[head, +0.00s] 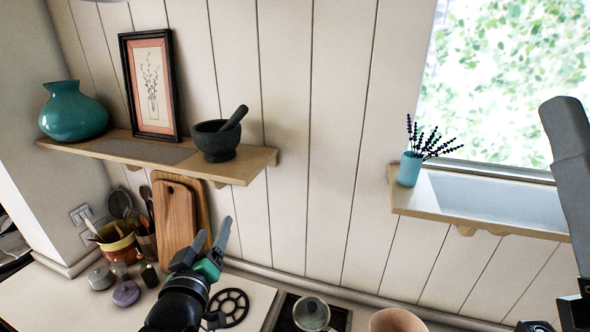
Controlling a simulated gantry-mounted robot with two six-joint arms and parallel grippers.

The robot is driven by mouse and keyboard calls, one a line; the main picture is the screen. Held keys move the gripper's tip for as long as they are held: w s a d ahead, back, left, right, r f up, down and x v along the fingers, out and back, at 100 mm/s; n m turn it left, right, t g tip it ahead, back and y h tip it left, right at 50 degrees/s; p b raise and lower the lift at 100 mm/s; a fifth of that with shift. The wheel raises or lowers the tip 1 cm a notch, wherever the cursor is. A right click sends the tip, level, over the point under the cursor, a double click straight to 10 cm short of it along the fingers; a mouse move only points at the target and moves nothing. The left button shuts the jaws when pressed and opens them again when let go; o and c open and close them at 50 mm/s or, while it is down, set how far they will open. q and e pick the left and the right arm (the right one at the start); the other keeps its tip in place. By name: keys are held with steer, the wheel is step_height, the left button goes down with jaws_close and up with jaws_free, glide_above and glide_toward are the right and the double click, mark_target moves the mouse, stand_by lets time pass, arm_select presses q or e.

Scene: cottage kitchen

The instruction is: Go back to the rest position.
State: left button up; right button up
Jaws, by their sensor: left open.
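My left gripper (214,232) points up and away in the lower middle of the head view, with its two grey fingers apart and nothing between them. It is in front of the counter and the wall, right of the wooden cutting boards (177,220). At the right edge, a grey part of my right arm (570,150) stands up close to the camera, cut off by the frame. Whether it is a finger of the right gripper, and how its jaws stand, I cannot tell.
A wooden shelf (255,163) holds a teal vase (73,112), a framed picture (152,85) and a mortar (214,140). A right shelf (407,200) bears a blue lavender vase (410,169). Below are a utensil pot (118,246), a lidded pot (311,313) and a bowl (397,321).

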arm_select(q)
steer(key=s+a+r+t, duration=0.2)
steer(key=s+r+t, duration=0.3)
steer(key=r, duration=1)
steer(key=s+r+m+t+h, duration=0.1)
steer(key=s+r+m+t, duration=0.1)
steer(key=s+r, duration=0.5)
steer(key=s+r+m+t+h, duration=0.1)
steer(key=s+r+m+t, duration=0.2)
steer(key=s, duration=0.8)
step_height(320, 180, up, 4)
steer(key=shift+s+d+f+m+h, duration=0.15)
steer(key=shift+s+d+m+h, duration=0.15)
steer(key=shift+m, duration=0.7)
steer(key=shift+a, duration=0.1)
